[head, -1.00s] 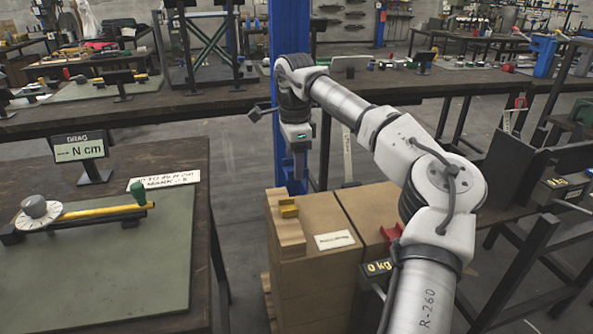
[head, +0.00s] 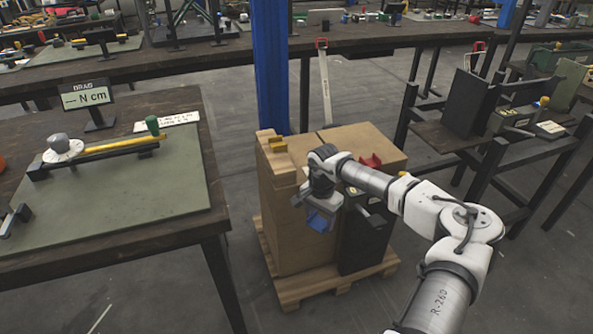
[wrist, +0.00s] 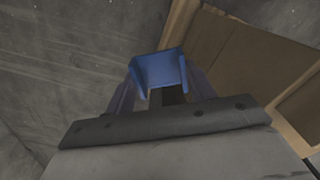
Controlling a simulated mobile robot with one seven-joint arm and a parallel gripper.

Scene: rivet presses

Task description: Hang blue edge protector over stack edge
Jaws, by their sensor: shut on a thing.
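The blue edge protector (wrist: 160,70) is between the fingers of my gripper (wrist: 165,92) in the wrist view. In the head view the protector (head: 318,221) shows as a small blue piece below my gripper (head: 318,212), in front of the near side of the carton stack (head: 287,225). My gripper is shut on it. The stack of brown cartons stands on a wooden pallet (head: 300,287). The protector is below the level of the stack top; whether it touches the stack I cannot tell.
A dark box-shaped unit (head: 366,235) stands against the stack's right front. A blue post (head: 272,70) rises behind the stack. A workbench (head: 185,215) with a green mat is at left, a dark metal frame (head: 480,150) at right. Floor in front is open.

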